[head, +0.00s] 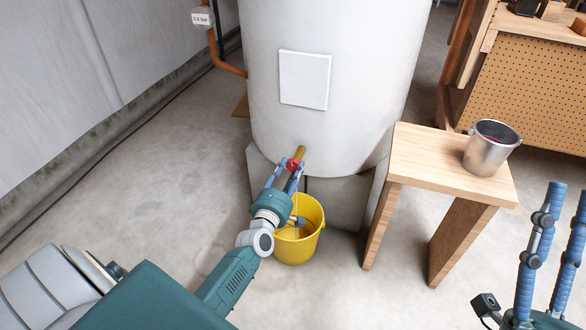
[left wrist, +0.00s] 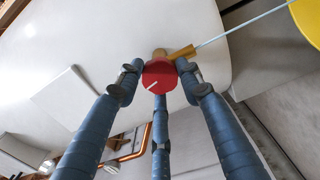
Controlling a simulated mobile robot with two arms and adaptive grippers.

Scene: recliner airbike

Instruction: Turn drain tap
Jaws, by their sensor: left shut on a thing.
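The drain tap has a round red knob (left wrist: 159,76) with a white mark pointing to the lower left in the left wrist view. Its brass body (left wrist: 182,52) sticks out low on the front of the white tank (head: 345,130). In the head view the red knob (head: 292,165) is partly hidden by my left gripper (head: 288,172). My left gripper (left wrist: 160,80) is shut on the knob, its blue fingers around the rim. A thin pale-blue stream (left wrist: 240,26) runs from the spout toward the yellow bucket (head: 312,243). My right gripper (head: 568,188) is open and empty at the lower right.
The bucket stands on the floor under the tap. A wooden stool (head: 415,160) with a metal pot (head: 490,150) is right of the tank. A pegboard bench (head: 535,95) is behind it. The floor (head: 150,190) on the left is clear.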

